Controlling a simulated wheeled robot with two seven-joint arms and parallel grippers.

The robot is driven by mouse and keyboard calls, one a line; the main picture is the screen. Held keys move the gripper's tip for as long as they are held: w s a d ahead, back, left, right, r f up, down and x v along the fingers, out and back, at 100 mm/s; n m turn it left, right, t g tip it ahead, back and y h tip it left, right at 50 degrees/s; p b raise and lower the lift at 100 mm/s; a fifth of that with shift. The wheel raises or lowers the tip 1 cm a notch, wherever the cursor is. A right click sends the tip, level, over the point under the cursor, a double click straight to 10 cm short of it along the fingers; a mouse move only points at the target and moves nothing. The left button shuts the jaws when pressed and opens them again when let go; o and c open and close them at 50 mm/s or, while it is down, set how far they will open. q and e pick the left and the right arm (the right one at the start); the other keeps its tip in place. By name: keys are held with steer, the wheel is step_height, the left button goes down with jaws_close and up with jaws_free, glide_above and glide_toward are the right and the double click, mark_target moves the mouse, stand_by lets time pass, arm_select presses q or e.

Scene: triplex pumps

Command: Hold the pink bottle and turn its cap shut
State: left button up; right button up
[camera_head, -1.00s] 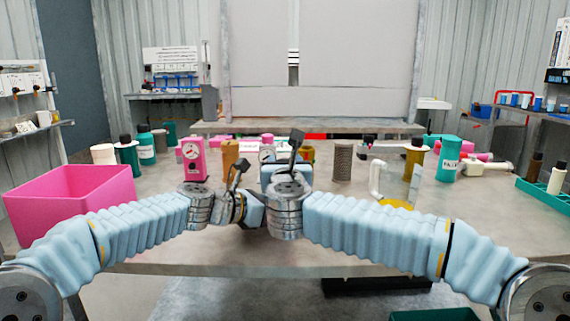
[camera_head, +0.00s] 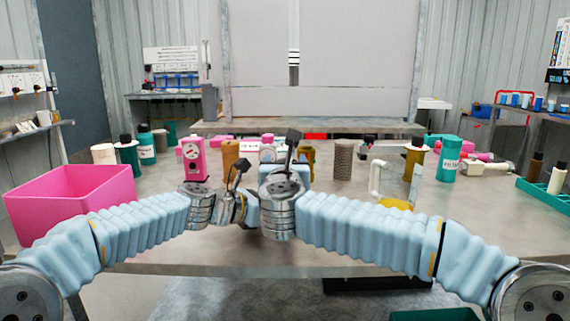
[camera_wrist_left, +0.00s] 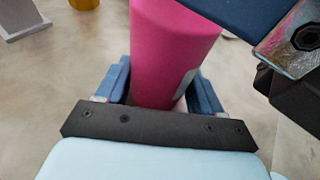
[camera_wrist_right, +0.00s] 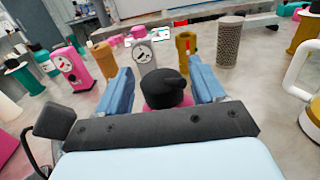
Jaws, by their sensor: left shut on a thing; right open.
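My left gripper (camera_wrist_left: 158,78) is shut on the pink bottle (camera_wrist_left: 172,40), with a blue finger on each side of its body in the left wrist view. A pale patch shows on the bottle's side. In the right wrist view, the black cap (camera_wrist_right: 163,88) sits over the pink bottle top (camera_wrist_right: 152,104). My right gripper (camera_wrist_right: 158,76) is open, with one blue finger on each side of the cap and a visible gap at both sides. In the head view, my wrists hide the bottle and cap. I cannot tell how tightly the cap sits.
A pink bin (camera_head: 75,200) stands on the table's left. A pink dial unit (camera_head: 192,160), a grey perforated cylinder (camera_head: 343,160) and a clear jug (camera_head: 397,182) stand behind my grippers. Teal bottles stand left and right. The table's middle front is largely taken by my arms.

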steer(key=s, duration=1.2)
steer(key=shift+a, duration=0.15)
arm_select(q)
steer(key=o, duration=0.9)
